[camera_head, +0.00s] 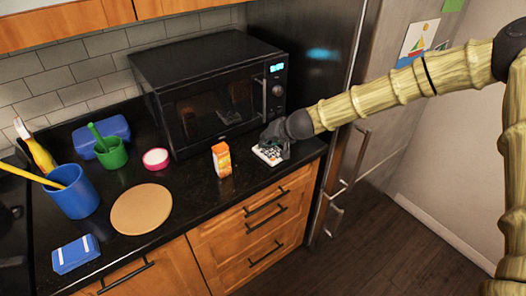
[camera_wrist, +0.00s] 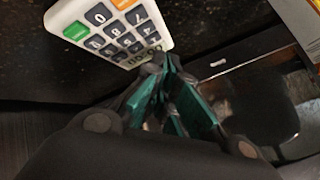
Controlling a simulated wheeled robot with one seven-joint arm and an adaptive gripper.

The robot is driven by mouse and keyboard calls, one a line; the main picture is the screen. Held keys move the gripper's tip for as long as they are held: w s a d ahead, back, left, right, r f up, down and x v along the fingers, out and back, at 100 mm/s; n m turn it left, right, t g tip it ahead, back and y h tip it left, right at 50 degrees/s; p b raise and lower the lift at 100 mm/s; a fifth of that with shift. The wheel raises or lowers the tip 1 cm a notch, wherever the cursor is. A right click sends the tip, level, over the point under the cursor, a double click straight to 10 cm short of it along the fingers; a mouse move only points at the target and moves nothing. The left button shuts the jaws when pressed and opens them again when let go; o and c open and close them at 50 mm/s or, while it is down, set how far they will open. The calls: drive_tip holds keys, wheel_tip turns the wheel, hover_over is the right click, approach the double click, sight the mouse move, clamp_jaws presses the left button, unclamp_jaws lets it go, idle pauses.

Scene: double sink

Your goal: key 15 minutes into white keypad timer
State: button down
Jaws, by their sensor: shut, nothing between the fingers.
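The white keypad timer (camera_head: 267,155) lies on the dark counter, right of an orange-and-white carton and in front of the microwave's right end. My gripper (camera_head: 277,142) is over its far right part and hides some of it. In the wrist view the timer (camera_wrist: 84,12) shows dark number keys, a green key (camera_wrist: 76,31), an orange key (camera_wrist: 123,3) and a small display (camera_wrist: 141,58). The display's digits look upside down and are too small to read surely. My gripper (camera_wrist: 168,64) is shut and empty, its tips close beside the display end. I cannot tell whether they touch it.
The black microwave (camera_head: 215,95) stands behind the timer. The orange-and-white carton (camera_head: 222,160) stands just left. A round tan board (camera_head: 141,209), a pink-rimmed tub (camera_head: 155,159) and a blue cup (camera_head: 74,192) are further left. The fridge (camera_head: 322,95) rises at right; the counter's front edge is near.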

sight(265, 151)
drive_tip(key=shift+f, duration=0.1)
idle(0.7)
drive_tip(key=shift+f+b, duration=0.3)
drive_tip(key=shift+f, duration=0.05)
drive_tip(key=shift+f, duration=0.25)
idle(0.7)
drive_tip(key=shift+r, duration=0.15)
drive_tip(key=shift+r+p, duration=0.3)
drive_tip(key=shift+r, duration=0.3)
wheel_tip(265, 151, up, 5)
drive_tip(key=p, duration=0.3)
idle(0.5)
drive_tip(key=shift+f, duration=0.1)
idle(1.4)
